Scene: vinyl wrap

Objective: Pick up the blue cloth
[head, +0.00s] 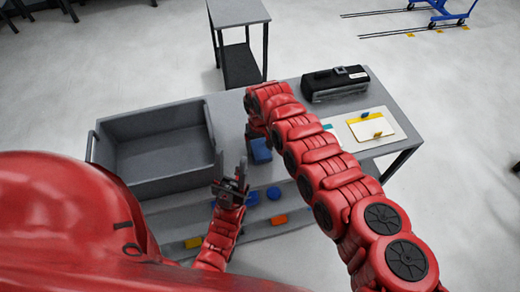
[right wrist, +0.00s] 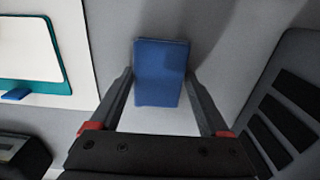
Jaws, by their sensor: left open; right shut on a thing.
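The blue cloth (head: 261,150) is a small folded blue block over the grey table, right of the grey bin. In the right wrist view the cloth (right wrist: 160,62) is between the two fingers of my right gripper (right wrist: 158,88), which is shut on it. Whether the cloth is clear of the table is hard to tell. In the head view my right arm hides most of that gripper. My left gripper (head: 232,184) is open and empty, near the table's front edge, just right of the bin's near corner.
A large empty grey bin (head: 150,121) stands on the left of the table. A black toolbox (head: 335,84) and a white-and-yellow board (head: 362,130) lie at the right. Blue, orange (head: 279,220) and yellow (head: 193,242) items sit on a lower front shelf. A small side table (head: 238,12) stands behind.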

